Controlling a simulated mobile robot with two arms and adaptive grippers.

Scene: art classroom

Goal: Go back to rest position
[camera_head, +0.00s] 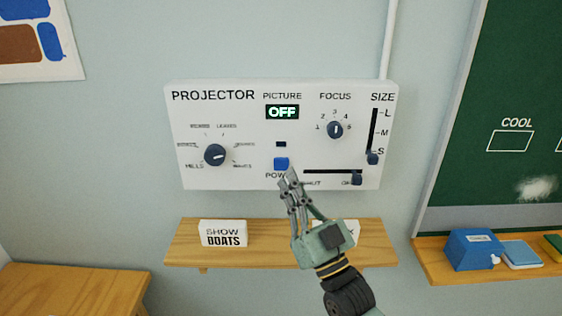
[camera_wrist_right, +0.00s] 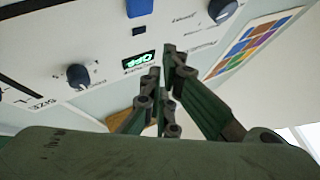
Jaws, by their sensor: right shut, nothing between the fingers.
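My right gripper (camera_head: 288,182) is shut and empty in front of the projector panel (camera_head: 240,120), its fingertips just below the blue power button (camera_head: 281,163). Whether the fingertips touch the panel I cannot tell. The picture display (camera_head: 282,112) reads OFF. The right wrist view shows the shut fingers (camera_wrist_right: 168,62) close to the panel, with the blue button (camera_wrist_right: 139,8) at the top and the lit display (camera_wrist_right: 139,58) beside the fingers. The gripper covers part of the lower lettering. My left gripper is not in view.
A wooden shelf (camera_head: 188,257) below the panel holds a SHOW BOATS card (camera_head: 223,233) and another card mostly hidden by my right gripper. A wooden table (camera_head: 70,290) stands at lower left. At right are a chalkboard (camera_head: 510,100) and a ledge (camera_head: 440,268) with a blue box (camera_head: 472,250).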

